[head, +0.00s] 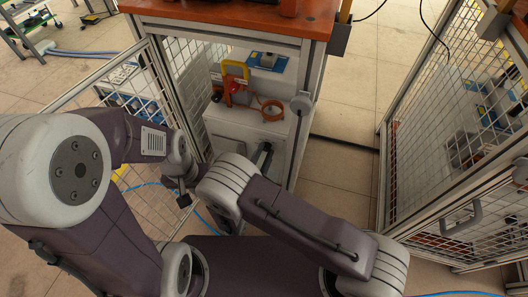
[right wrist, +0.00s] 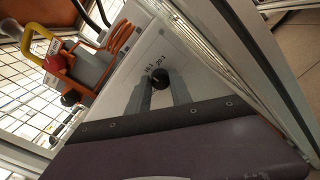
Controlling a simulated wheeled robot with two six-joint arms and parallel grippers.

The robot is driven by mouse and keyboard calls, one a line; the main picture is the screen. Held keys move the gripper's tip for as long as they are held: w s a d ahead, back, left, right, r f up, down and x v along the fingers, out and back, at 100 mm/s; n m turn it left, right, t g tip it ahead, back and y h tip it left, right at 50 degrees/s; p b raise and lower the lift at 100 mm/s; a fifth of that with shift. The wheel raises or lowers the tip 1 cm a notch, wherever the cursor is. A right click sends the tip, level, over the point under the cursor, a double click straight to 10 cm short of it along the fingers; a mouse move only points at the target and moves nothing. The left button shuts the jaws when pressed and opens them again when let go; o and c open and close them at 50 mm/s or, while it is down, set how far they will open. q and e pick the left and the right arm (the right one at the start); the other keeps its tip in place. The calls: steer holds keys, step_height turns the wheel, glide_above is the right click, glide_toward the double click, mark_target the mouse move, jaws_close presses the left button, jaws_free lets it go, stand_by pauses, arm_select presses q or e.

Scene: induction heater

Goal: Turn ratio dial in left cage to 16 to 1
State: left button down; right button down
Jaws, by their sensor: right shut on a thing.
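The ratio dial (right wrist: 161,78) is a small round black knob on a white panel, seen in the right wrist view. In the head view, my right gripper (head: 264,155) reaches the front of the white heater cabinet (head: 222,122) inside the left cage; the dial itself is hidden there. My left gripper (head: 183,197) hangs beside the cage door, small and dark, its jaws unclear.
An orange cable coil (head: 271,110) and a red part with a yellow handle (head: 234,72) sit on the cabinet. The left cage's mesh door (head: 108,92) stands open. A second mesh cage (head: 425,130) stands at right. Floor between the cages is clear.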

stand_by(0.3)
steer(key=c, duration=1.1)
jaws_free()
steer(key=shift+c, duration=0.2)
